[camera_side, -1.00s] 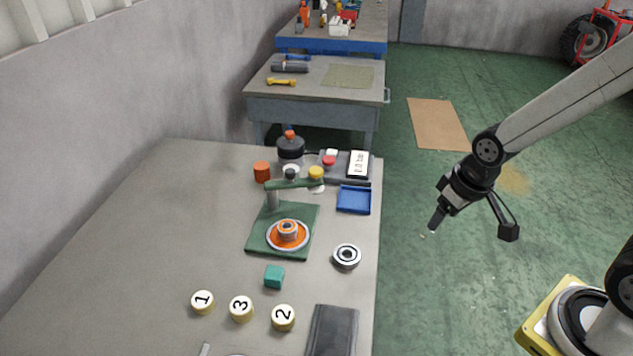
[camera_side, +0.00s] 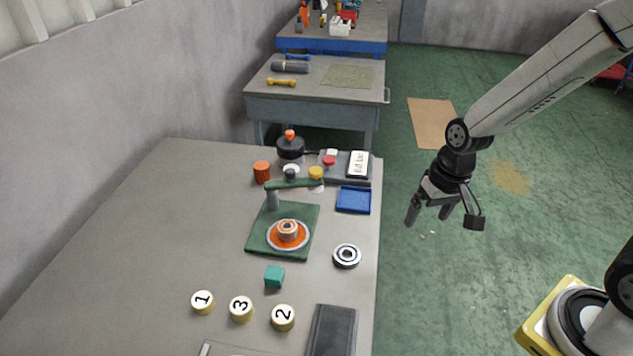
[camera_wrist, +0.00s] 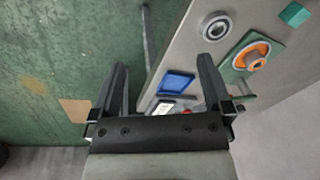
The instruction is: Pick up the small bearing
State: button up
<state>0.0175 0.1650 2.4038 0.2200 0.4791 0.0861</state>
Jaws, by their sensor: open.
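A silver and black ring-shaped bearing (camera_side: 347,256) lies flat on the table near its right edge. It also shows at the upper middle of the wrist view (camera_wrist: 215,26). A second, smaller-looking ring part (camera_side: 288,229) sits on an orange disc with a pale rim (camera_side: 274,240), on a green press-like stand (camera_side: 257,240). The stand shows in the wrist view too (camera_wrist: 235,72). My gripper (camera_side: 428,217) is open and empty, in the air right of the table, over the green floor. In the wrist view its two fingers (camera_wrist: 162,66) are spread apart.
A blue tray (camera_side: 354,211) lies beyond the bearing, and a teal cube (camera_side: 274,276) is to its left. Numbered round pieces (camera_side: 241,309) and a dark flat case (camera_side: 333,330) are nearer. The stand's arm (camera_side: 290,184) rises above the table. The table's left side is clear.

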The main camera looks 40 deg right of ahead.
jog(key=w+a+f+m+g+y, duration=0.2)
jog(key=w+a+f+m+y, duration=0.35)
jog(key=w+m, duration=0.4)
jog(key=m+t+y, duration=0.3)
jog(key=m+y, duration=0.3)
jog(key=m, duration=0.1)
send_near(291, 225)
jog(key=shift+s+a+f+n, duration=0.25)
jog(key=shift+s+a+f, duration=0.05)
jog(key=shift+s+a, duration=0.15)
jog(key=shift+w+f+m+y, duration=0.1)
jog(key=shift+w+m+y, duration=0.35)
jog(key=shift+w, duration=0.15)
jog(key=shift+f+x, duration=0.2)
jog(key=shift+x, duration=3.7)
grip_shut()
jog(key=shift+r, duration=0.2)
